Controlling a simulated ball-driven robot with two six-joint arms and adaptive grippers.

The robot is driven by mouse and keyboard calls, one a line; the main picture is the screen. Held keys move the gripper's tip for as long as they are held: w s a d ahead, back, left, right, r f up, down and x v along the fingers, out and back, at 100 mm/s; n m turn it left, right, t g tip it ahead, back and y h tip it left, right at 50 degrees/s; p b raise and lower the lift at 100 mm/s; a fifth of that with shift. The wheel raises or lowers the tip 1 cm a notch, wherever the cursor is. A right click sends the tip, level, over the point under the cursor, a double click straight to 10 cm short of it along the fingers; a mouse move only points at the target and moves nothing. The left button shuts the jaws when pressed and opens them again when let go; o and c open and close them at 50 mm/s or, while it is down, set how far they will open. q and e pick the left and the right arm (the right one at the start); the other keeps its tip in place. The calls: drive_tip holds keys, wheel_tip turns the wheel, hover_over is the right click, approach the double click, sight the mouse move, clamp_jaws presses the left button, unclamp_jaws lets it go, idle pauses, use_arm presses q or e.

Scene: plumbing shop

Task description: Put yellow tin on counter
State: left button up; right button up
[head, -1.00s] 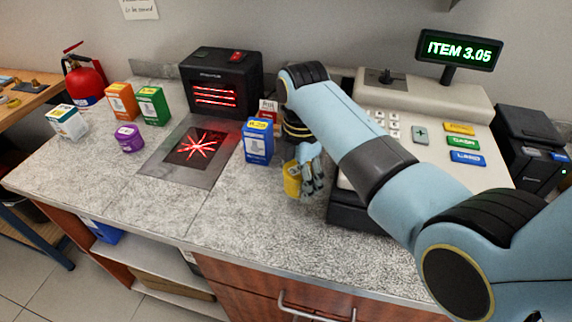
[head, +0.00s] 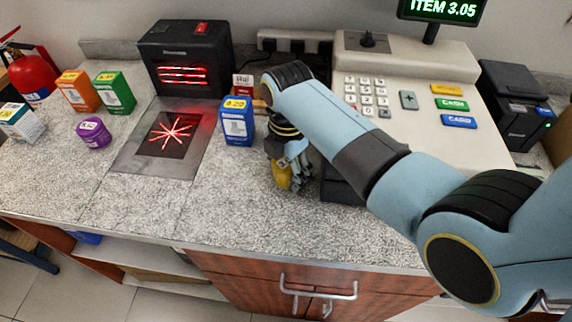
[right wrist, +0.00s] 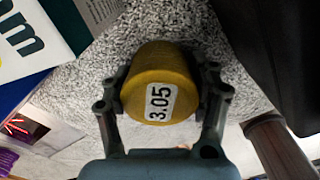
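The yellow tin (head: 281,176) is at my right gripper (head: 291,172) in the head view, low over the counter (head: 235,215), between the blue box and the register. In the right wrist view the tin (right wrist: 160,82) sits between the two fingers of the right gripper (right wrist: 161,95), one finger against each side, its top labelled 3.05. The gripper is shut on it. I cannot tell whether the tin's base touches the counter. My left gripper is not in view.
A blue box (head: 237,121) stands just left of the tin, and the cash register (head: 405,85) is close on the right. The scanner (head: 185,62) is behind. Orange (head: 77,92), green (head: 115,93) and purple (head: 93,133) items stand left. The counter front is clear.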

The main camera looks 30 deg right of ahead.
sight(285, 160)
drive_tip(key=o, duration=0.5)
drive_tip(key=shift+w+a, duration=0.15)
drive_tip(key=shift+w, duration=0.1)
drive_tip(key=shift+c, duration=0.2)
drive_tip(key=shift+s, duration=0.1)
wheel_tip(285, 160, up, 2)
wheel_tip(285, 160, up, 9)
drive_tip(key=shift+f+b, duration=0.1)
drive_tip(key=shift+b, duration=0.45)
drive_tip(key=shift+r, duration=0.75)
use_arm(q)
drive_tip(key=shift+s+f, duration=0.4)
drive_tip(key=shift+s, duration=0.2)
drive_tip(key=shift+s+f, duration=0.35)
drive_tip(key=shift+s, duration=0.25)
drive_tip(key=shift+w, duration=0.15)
